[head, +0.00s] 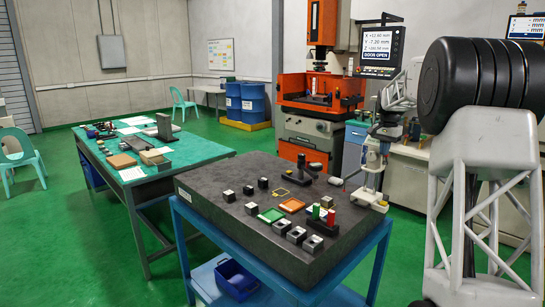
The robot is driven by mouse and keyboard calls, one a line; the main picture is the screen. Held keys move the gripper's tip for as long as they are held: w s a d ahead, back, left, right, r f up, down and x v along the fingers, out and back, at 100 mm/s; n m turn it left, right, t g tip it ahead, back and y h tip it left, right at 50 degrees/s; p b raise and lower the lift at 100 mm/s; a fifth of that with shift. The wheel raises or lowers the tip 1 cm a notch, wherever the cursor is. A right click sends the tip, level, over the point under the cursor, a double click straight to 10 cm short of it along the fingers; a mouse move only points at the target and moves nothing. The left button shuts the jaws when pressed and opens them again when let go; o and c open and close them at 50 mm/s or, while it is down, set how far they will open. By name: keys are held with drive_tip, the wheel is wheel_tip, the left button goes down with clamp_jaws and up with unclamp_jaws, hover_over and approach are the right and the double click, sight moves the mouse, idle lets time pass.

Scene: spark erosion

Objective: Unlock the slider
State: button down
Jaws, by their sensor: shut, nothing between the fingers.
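My arm comes in from the right and reaches over the dark granite table (222,203). My gripper (371,183) points down at the table's right end and looks shut, with nothing seen between its fingers. It is small here, and its fingertips blend with the upright instrument behind or below them. That instrument's pale base (380,207) stands near the table's right edge. I cannot make out a slider or its lock for certain at this size, nor tell whether the gripper touches anything.
A holder with red and green cylinders (331,217) stands near the front right. A green-topped bench (185,152) is at left.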

drive_tip(key=shift+w+d, duration=0.45)
drive_tip(key=shift+d, duration=0.1)
drive_tip(key=shift+r, duration=0.1)
drive_tip(key=shift+s+a+r, duration=0.2)
drive_tip(key=shift+a+r, duration=0.05)
drive_tip(key=shift+r, duration=0.55)
drive_tip(key=shift+s+a+r, duration=0.25)
drive_tip(key=shift+a+r, duration=0.05)
drive_tip(key=shift+r, duration=0.5)
drive_tip(key=shift+s+a+r, duration=0.2)
drive_tip(key=shift+a+r, duration=0.05)
drive_tip(key=shift+r, duration=0.55)
